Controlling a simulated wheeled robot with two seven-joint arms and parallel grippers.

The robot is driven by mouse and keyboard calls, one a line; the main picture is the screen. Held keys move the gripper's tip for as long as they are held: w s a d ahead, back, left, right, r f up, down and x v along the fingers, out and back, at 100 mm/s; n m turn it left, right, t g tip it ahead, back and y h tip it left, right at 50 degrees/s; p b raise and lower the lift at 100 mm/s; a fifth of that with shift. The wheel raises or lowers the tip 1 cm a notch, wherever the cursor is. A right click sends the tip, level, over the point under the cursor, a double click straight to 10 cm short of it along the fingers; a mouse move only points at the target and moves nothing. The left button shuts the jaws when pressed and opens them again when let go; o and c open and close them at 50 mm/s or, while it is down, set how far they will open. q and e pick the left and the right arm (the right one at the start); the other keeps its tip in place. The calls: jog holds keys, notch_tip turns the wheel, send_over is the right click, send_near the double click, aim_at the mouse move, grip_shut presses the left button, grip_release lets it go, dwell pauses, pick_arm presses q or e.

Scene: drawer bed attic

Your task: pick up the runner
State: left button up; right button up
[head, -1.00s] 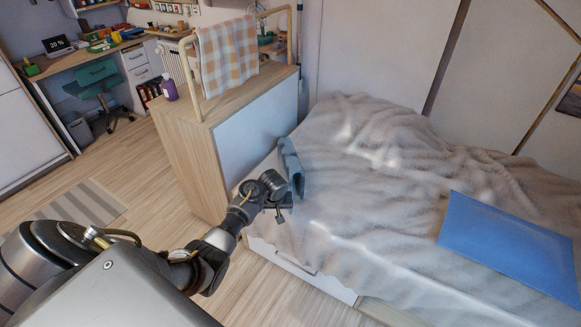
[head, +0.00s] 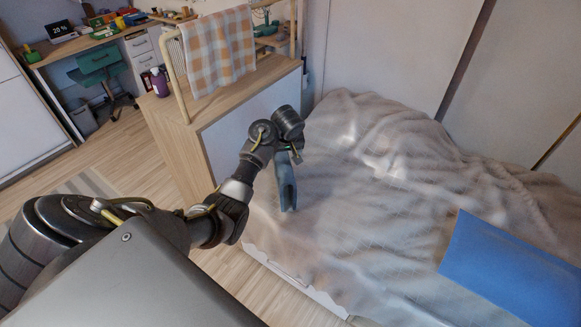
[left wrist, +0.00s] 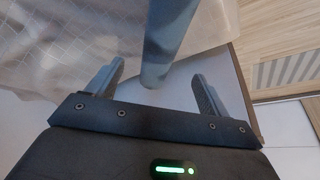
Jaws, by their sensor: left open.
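A narrow blue-grey folded cloth (head: 287,187), which looks like the runner, stands at the near left edge of the bed, close to the wooden cabinet. My left gripper (head: 294,154) is over its upper end in the head view and hides part of it. In the left wrist view the same blue-grey piece (left wrist: 166,40) comes down from the top edge, and its lower end shows between the open fingers (left wrist: 158,74). I cannot tell whether a finger touches it. My right gripper is not in view.
The bed (head: 370,230) has a rumpled beige cover. A flat blue piece (head: 510,265) lies on it at the right. The wooden cabinet (head: 180,150) carries a rail with a checked towel (head: 218,55) and a purple bottle (head: 160,82). Floor is open at the left.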

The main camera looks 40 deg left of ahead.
aim_at(283, 161)
pick_arm(q)
jog(key=shift+w+d+f, duration=0.1)
jog(key=shift+w+d, duration=0.1)
jog(key=shift+w, duration=0.45)
jog(key=shift+s+f, duration=0.1)
jog(key=shift+a+f+b, duration=0.3)
jog(key=shift+a+f, duration=0.3)
jog(key=shift+f, duration=0.35)
jog(key=x, duration=0.2)
jog(key=shift+a+f, duration=0.1)
jog(key=shift+f, duration=0.35)
jog(key=b+x, duration=0.1)
jog(key=x, duration=0.3)
jog(key=shift+a+f, duration=0.2)
jog(key=shift+f, duration=0.4)
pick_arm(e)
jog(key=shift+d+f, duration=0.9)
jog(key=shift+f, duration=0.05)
